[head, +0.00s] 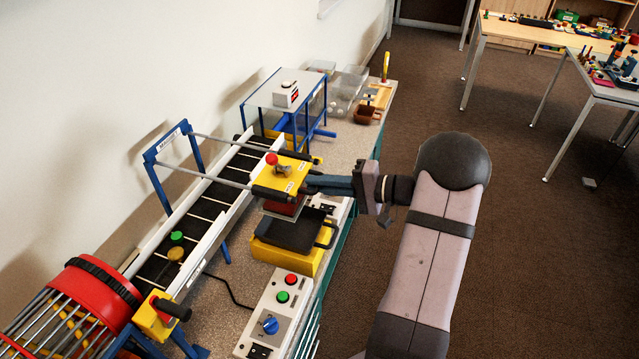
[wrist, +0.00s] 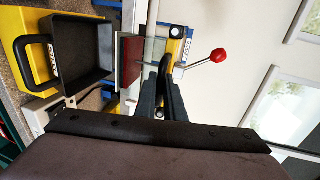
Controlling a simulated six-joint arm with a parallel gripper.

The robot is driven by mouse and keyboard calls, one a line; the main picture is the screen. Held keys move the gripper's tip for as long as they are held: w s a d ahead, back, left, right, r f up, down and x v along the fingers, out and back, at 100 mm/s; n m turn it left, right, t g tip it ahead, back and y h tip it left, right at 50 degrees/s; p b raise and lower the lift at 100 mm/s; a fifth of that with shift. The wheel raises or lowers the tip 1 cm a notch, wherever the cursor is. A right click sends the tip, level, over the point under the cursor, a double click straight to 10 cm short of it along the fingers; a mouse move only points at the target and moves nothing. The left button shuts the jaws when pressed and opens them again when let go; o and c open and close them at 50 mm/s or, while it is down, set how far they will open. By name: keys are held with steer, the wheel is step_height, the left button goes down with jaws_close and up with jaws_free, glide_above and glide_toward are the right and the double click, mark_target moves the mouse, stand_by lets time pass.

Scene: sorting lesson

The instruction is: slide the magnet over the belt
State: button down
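The magnet carriage (head: 292,172) is a yellow plate with black ends and a red-knobbed lever (head: 271,159). It sits at the right end of two rails, beside the belt. A dark red block (head: 284,207) hangs under it, over a black tray (head: 285,232). The belt (head: 205,207) is a black slope with white slats, carrying a green piece (head: 177,237) and a brownish-yellow one (head: 175,254). My gripper (head: 308,184) reaches the carriage's right edge. In the wrist view its dark fingers (wrist: 162,88) are close together by a black part; whether they grip it is unclear.
A blue frame (head: 163,168) carries the rails across the belt. A red-ended drum (head: 98,287) stands at the lower end. A control box (head: 275,318) with buttons is in front. A blue-framed box (head: 290,100) and clear bins (head: 345,90) stand behind.

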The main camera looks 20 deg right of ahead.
mark_target(280, 172)
steer(key=r+b+x, duration=0.1)
steer(key=b+x, duration=0.2)
steer(key=x, duration=0.2)
steer(key=r+b+x, duration=0.1)
steer(key=b+x, duration=0.2)
steer(key=x, duration=0.3)
steer(key=r+b+x, duration=0.1)
steer(key=b+x, duration=0.2)
steer(key=x, duration=0.2)
steer(key=shift+w+a+r, duration=0.3)
steer(key=shift+w+a, duration=0.1)
steer(key=shift+a, duration=0.05)
steer(key=shift+w+a+r, duration=0.15)
steer(key=shift+w+a, duration=0.05)
steer(key=shift+w, duration=0.1)
steer(key=c, duration=1.8)
jaws_free()
steer(key=shift+c, duration=0.2)
steer(key=shift+b+v, duration=1.1)
steer(key=shift+v, duration=2.6)
